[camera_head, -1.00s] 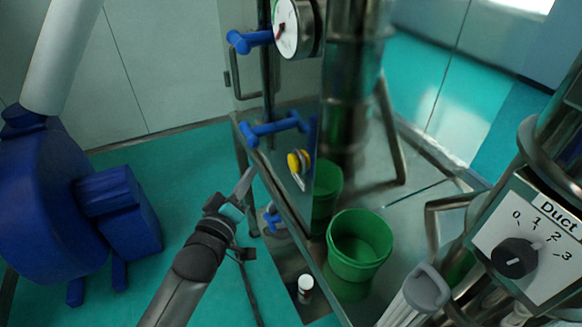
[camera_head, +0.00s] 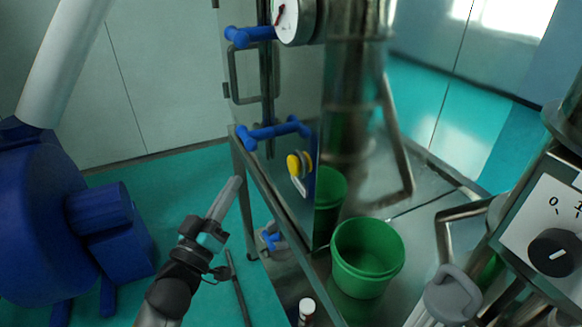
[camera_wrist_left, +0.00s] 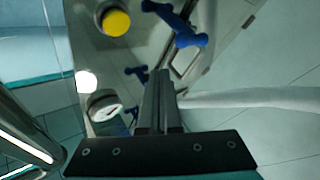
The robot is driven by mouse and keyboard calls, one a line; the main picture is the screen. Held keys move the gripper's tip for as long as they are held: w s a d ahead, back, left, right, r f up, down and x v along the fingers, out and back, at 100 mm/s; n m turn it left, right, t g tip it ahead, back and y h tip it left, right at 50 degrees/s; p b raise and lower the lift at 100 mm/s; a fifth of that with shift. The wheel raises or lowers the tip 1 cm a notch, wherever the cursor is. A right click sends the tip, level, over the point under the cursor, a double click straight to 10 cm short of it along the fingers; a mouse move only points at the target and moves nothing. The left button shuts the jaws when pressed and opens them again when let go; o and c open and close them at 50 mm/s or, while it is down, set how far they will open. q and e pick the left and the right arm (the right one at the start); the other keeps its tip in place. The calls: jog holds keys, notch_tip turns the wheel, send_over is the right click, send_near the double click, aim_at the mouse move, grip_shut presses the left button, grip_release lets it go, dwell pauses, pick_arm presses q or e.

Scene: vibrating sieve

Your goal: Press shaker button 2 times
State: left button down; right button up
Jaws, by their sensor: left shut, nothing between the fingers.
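A round yellow button (camera_head: 294,165) sits on the side of the metal cabinet in the middle of the head view. In the left wrist view the yellow button (camera_wrist_left: 116,22) shows at the top, in a grey ring. My left gripper (camera_head: 234,183) is shut and empty, pointing up in front of the cabinet. It is to the left of the button in the head view, apart from it. In the left wrist view the shut fingers (camera_wrist_left: 159,90) point up, below and right of the button. My right gripper is not in view.
Blue handles (camera_head: 273,132) stick out beside the button. A green bucket (camera_head: 366,258) stands on the metal frame. A panel with a black dial (camera_head: 555,254) is at the right, and a blue machine (camera_head: 45,215) at the left. Teal floor is free around my left gripper.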

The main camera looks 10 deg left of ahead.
aim_at(290, 165)
pick_arm(q)
jog(key=shift+d, duration=0.1)
jog(key=w+d+b, duration=0.2)
jog(key=w+d, duration=0.3)
jog(key=d, duration=0.2)
jog(key=shift+d, duration=0.15)
dwell(2.0)
jog(key=shift+w+d, duration=0.2)
jog(key=shift+d, duration=0.1)
jog(key=shift+w+d, duration=0.45)
jog(key=shift+d, duration=0.3)
dwell(1.3)
jog(key=shift+a, duration=0.1)
jog(key=shift+s+a+p, duration=0.35)
jog(key=shift+s+a, duration=0.3)
jog(key=shift+a, duration=0.3)
